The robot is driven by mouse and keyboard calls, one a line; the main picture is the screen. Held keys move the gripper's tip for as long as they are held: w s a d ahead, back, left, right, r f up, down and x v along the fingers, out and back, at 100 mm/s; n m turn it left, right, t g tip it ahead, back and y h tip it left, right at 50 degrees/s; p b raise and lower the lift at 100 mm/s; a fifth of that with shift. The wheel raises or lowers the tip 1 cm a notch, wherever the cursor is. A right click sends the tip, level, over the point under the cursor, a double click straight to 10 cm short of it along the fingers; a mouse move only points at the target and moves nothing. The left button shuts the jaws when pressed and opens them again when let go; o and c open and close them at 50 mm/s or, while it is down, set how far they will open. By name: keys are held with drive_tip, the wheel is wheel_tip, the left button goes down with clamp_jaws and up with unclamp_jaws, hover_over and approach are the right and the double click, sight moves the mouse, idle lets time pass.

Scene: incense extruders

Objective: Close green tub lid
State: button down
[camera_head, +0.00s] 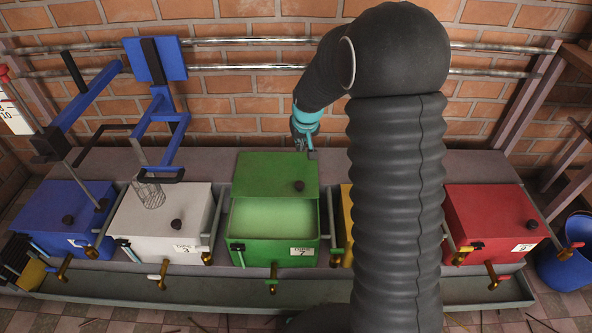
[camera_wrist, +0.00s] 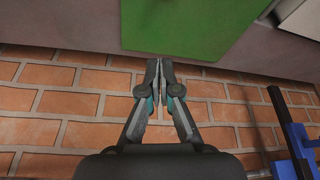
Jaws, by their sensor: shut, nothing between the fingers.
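The green tub (camera_head: 274,248) stands in the middle of the row, with pale green contents or interior showing at its front. Its green lid (camera_head: 272,175) is slid back toward the wall, so the front part of the tub is uncovered. A dark knob (camera_head: 299,186) sits on the lid. My gripper (camera_head: 309,151) is behind the lid's back right corner, near the wall. In the wrist view, my gripper (camera_wrist: 160,62) is shut and empty, its tips close to the edge of the green lid (camera_wrist: 190,25). I cannot tell whether they touch it.
A white tub (camera_head: 150,235) and a blue tub (camera_head: 55,225) stand left, and a red tub (camera_head: 480,225) right. A yellow tub (camera_head: 346,215) is mostly hidden by my arm. Metal pipes (camera_head: 230,41) run along the brick wall. A blue frame (camera_head: 160,110) rises at left.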

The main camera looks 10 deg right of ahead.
drive_tip(key=w+x, duration=0.1)
drive_tip(key=x, duration=0.7)
hover_over(298, 175)
drive_tip(key=a, duration=0.1)
drive_tip(key=f, duration=0.8)
drive_tip(key=shift+s+f, duration=0.25)
drive_tip(key=shift+s, duration=0.05)
drive_tip(key=shift+f, duration=0.3)
drive_tip(key=shift+s+d+p, duration=0.1)
drive_tip(key=shift+s+p, duration=0.2)
drive_tip(key=shift+s, duration=1.6)
